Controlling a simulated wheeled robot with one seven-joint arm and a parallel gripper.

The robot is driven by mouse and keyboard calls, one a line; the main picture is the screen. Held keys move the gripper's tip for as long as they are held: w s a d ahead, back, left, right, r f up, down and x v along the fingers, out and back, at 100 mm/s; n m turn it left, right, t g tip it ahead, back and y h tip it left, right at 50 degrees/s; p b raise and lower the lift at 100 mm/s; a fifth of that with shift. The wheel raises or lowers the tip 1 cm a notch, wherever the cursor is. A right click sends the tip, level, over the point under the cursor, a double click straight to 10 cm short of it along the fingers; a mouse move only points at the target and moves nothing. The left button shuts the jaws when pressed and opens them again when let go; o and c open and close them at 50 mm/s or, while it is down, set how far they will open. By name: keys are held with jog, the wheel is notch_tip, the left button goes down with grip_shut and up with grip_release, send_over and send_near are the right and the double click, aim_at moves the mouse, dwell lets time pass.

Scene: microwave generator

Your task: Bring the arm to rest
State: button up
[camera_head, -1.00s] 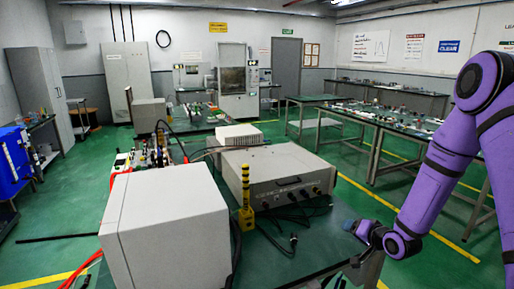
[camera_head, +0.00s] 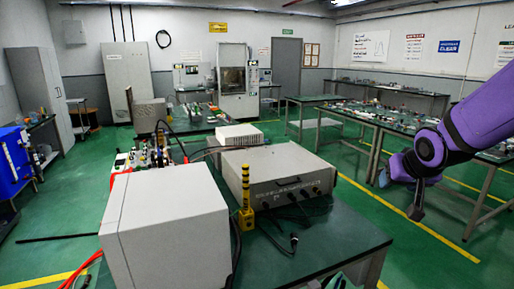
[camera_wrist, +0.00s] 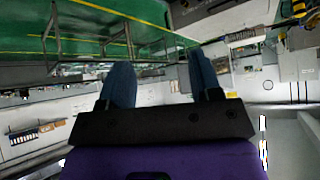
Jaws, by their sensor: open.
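My purple arm (camera_head: 470,125) enters from the right in the head view. My gripper (camera_head: 383,178) is beyond the right edge of the near table, in the air over the green floor. In the wrist view the two blue fingers of my gripper (camera_wrist: 160,85) stand apart with nothing between them. That view is tilted and shows the room roughly upside down.
A green-topped table (camera_head: 345,235) in front carries a large white box (camera_head: 165,228), a grey instrument (camera_head: 275,178) with cables and a yellow-and-black post (camera_head: 246,200). Another workbench (camera_head: 400,125) with small parts stands behind my gripper. Green floor (camera_head: 350,165) is free between the tables.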

jog(key=s+a+r+n+g, duration=0.1)
jog(key=s+r, duration=0.3)
jog(key=s, duration=0.7)
jog(key=s+a+r+n+g, duration=0.1)
jog(key=s+r, duration=0.3)
jog(key=s, duration=0.8)
jog(key=shift+s+a+r+g+y, duration=0.3)
jog(key=shift+a+r+g+y, duration=0.1)
jog(key=shift+a+g, duration=0.15)
jog(key=shift+c, duration=0.2)
